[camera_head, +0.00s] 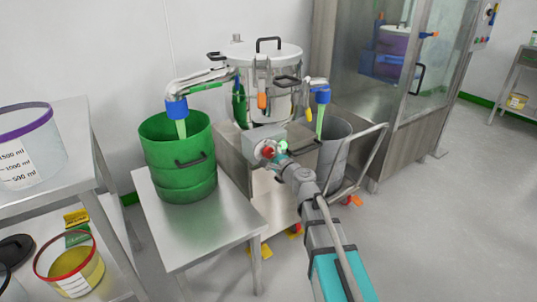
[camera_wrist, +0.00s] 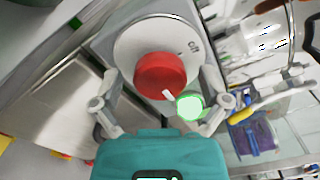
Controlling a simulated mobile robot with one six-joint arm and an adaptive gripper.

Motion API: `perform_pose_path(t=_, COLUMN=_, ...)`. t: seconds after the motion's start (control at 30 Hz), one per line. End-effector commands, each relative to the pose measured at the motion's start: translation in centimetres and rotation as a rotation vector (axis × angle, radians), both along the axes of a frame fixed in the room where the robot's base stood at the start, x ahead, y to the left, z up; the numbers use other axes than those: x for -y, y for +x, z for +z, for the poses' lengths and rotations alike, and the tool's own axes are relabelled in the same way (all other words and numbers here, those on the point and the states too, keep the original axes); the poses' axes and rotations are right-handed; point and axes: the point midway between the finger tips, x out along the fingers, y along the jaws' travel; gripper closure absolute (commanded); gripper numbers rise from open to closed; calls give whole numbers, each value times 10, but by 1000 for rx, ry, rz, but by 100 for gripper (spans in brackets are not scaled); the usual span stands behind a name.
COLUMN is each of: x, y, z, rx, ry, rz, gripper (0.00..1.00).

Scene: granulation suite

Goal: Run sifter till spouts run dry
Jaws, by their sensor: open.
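The sifter (camera_head: 275,75), a steel drum with a white lid, stands on a wheeled steel cabinet. Its left spout (camera_head: 176,108) has a blue collar, and a light green stream drops from it into the green bucket (camera_head: 178,160). Its right spout (camera_head: 322,95) shows a similar green stream entering the grey bucket (camera_head: 333,150).
The green bucket stands on a steel table (camera_head: 205,232). A shelf (camera_head: 85,135) at the left holds a clear measuring container (camera_head: 30,150) and a yellow-filled tub (camera_head: 72,268). A glass-fronted cabinet (camera_head: 420,90) stands behind right. The floor at right is clear.

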Motion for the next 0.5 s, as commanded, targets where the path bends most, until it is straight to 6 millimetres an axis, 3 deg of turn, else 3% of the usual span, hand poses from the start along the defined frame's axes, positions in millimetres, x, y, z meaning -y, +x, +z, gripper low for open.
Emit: perform_pose_path(t=0.5, x=7, y=-11, z=0, rx=0, ry=-1, rz=1, gripper=4)
